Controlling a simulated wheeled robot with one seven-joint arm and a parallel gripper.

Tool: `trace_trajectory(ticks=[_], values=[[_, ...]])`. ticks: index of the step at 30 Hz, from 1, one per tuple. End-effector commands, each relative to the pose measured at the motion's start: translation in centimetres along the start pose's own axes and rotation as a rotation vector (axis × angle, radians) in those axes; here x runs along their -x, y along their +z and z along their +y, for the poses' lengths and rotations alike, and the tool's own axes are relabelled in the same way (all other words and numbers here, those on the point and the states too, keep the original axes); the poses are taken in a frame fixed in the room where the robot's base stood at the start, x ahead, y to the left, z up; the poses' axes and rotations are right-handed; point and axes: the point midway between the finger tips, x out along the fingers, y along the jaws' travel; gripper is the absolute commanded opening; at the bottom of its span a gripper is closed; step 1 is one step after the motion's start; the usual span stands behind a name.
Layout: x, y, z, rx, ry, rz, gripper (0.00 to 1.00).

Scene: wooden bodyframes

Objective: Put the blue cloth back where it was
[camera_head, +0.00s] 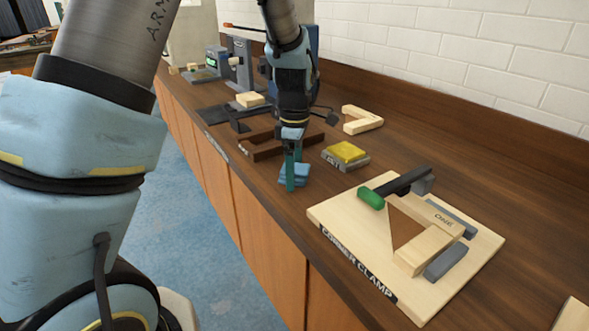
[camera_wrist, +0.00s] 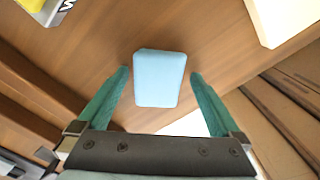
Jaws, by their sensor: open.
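The blue cloth (camera_head: 297,171) lies folded on the wooden counter near its front edge, left of the clamp board. In the wrist view the cloth (camera_wrist: 159,78) is a light blue pad lying between and a little beyond my two green fingers. My gripper (camera_head: 291,178) points down over the cloth. In the wrist view my gripper (camera_wrist: 160,82) is open, with a gap on each side of the cloth. I cannot tell the exact height of the fingertips above the counter.
A grey tray with a yellow cloth (camera_head: 345,152) stands right of the blue cloth. The corner clamp board (camera_head: 330,212) is at the front right. A dark wooden frame (camera_head: 262,150) and an L-shaped light wood piece (camera_head: 361,119) lie behind. The counter's front edge is close.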

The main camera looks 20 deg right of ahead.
Motion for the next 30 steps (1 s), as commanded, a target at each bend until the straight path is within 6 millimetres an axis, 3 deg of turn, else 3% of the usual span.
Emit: trace_trajectory(ticks=[10, 21, 30], values=[[1.3, 0.1, 0.1, -0.001, 0.003, -0.001, 1.00], [8.8, 0.1, 0.1, 0.000, 0.005, -0.001, 1.00], [12.1, 0.0, 0.0, 0.000, 0.001, 0.001, 1.00]])
